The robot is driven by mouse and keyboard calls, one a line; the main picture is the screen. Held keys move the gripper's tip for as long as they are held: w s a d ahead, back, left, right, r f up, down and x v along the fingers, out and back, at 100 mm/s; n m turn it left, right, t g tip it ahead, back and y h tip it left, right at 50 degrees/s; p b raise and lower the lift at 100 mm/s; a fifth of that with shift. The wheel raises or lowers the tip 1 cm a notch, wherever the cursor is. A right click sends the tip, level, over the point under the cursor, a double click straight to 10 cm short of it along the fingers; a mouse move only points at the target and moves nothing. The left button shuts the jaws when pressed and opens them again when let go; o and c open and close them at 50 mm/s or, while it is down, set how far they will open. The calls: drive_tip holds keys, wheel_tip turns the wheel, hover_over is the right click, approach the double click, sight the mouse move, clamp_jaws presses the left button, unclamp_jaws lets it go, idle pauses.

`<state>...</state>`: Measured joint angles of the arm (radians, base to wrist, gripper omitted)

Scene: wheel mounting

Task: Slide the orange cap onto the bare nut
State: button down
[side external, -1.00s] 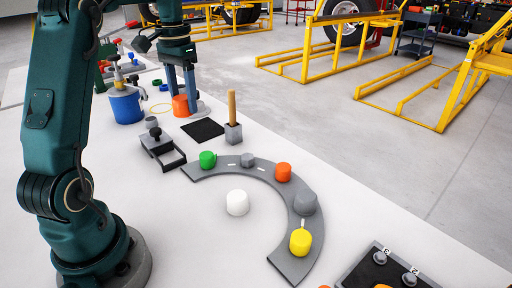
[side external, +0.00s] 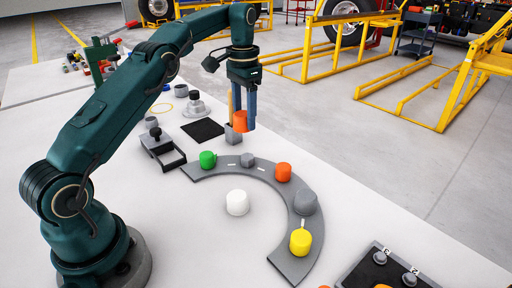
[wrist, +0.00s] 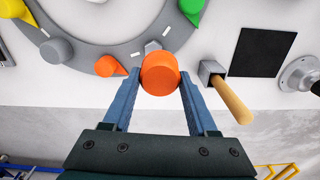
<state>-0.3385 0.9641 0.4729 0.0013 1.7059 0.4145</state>
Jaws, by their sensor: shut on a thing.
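My gripper (side external: 242,114) is shut on an orange cap (side external: 240,123) and holds it in the air, behind and above the arc-shaped grey strip (side external: 262,168). In the wrist view the cap (wrist: 160,74) sits between my two blue fingers. The bare grey nut (side external: 247,160) stands on the strip between a green cap (side external: 207,159) and another orange cap (side external: 283,172). The held cap is apart from the nut. In the wrist view the nut (wrist: 152,46) shows just beyond the held cap, which partly hides it.
A wooden handle (wrist: 232,100) stands up from a grey block (side external: 233,134), close beside the held cap. A grey cap (side external: 305,203) and a yellow cap (side external: 300,243) are further along the strip. A white cap (side external: 237,203) stands inside the arc. A black mat (side external: 203,130) lies to the left.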

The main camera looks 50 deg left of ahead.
sight(249, 155)
drive_tip(key=shift+w+d+f, duration=0.1)
drive_tip(key=shift+d+f, duration=0.35)
drive_tip(key=shift+d, duration=0.2)
drive_tip(key=shift+f, duration=2.9)
drive_tip(key=shift+f, duration=0.25)
drive_tip(key=shift+f, duration=1.1)
drive_tip(key=shift+f, duration=0.35)
drive_tip(key=shift+f, duration=0.2)
